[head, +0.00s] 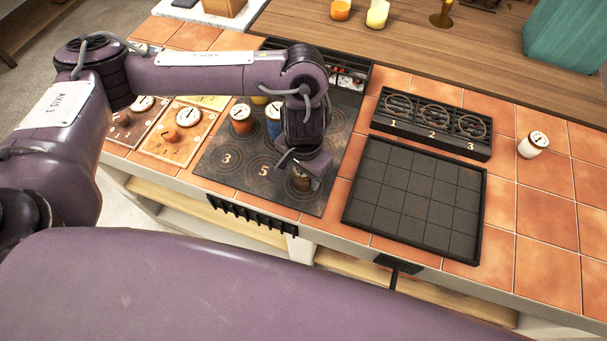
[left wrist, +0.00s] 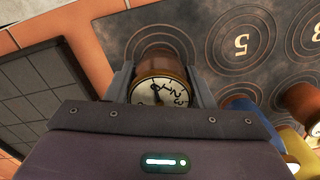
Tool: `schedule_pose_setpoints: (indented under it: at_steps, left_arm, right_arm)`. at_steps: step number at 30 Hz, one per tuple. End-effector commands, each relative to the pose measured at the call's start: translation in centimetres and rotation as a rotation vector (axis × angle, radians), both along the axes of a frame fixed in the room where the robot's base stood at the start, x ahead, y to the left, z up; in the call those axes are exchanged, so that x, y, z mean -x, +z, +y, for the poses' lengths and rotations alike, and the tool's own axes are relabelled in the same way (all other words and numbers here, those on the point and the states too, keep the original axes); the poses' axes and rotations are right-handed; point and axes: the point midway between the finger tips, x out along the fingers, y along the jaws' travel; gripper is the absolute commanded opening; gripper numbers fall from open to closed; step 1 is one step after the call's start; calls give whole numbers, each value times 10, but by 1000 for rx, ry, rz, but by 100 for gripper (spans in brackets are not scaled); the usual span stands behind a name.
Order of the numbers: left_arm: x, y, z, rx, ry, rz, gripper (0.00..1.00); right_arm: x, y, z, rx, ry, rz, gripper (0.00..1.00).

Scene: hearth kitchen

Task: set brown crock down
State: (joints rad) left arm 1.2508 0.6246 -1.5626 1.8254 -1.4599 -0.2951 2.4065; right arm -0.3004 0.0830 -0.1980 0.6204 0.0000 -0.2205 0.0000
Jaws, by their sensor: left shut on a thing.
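The brown crock (left wrist: 163,72) has a pale dial lid with numbers and a hand. My left gripper (head: 300,178) is shut on it, with one finger on each side in the left wrist view (left wrist: 160,84). In the head view the crock (head: 301,181) is mostly hidden under the gripper, at the near right part of the dark hob board (head: 232,179). In the left wrist view it is over or on a ringed spot of that board; I cannot tell whether its base touches. My right gripper is not in view.
An orange-brown crock (head: 241,120) and a blue crock (head: 273,118) stand on the board behind the gripper. A black gridded tray (head: 413,199) lies to the right, with a numbered rack (head: 431,124) behind it. A white crock (head: 533,144) stands far right among bare tiles.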

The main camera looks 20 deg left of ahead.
Motion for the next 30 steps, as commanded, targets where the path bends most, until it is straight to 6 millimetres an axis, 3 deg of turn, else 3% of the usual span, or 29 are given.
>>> schedule_pose_setpoints:
  at_steps: [2,14,15,19,30]
  left_arm:
    - [0,-8,0,1,1,0,18]
    - [0,-12,0,1,0,0,18]
    - [0,-11,0,0,0,0,54]
    - [0,-11,0,0,0,0,70]
    - [-1,-4,0,0,0,-3,70]
  right_arm:
    - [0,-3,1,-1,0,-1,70]
    - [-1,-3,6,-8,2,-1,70]
    - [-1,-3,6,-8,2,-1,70]
    - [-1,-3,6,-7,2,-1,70]
    - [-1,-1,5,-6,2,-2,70]
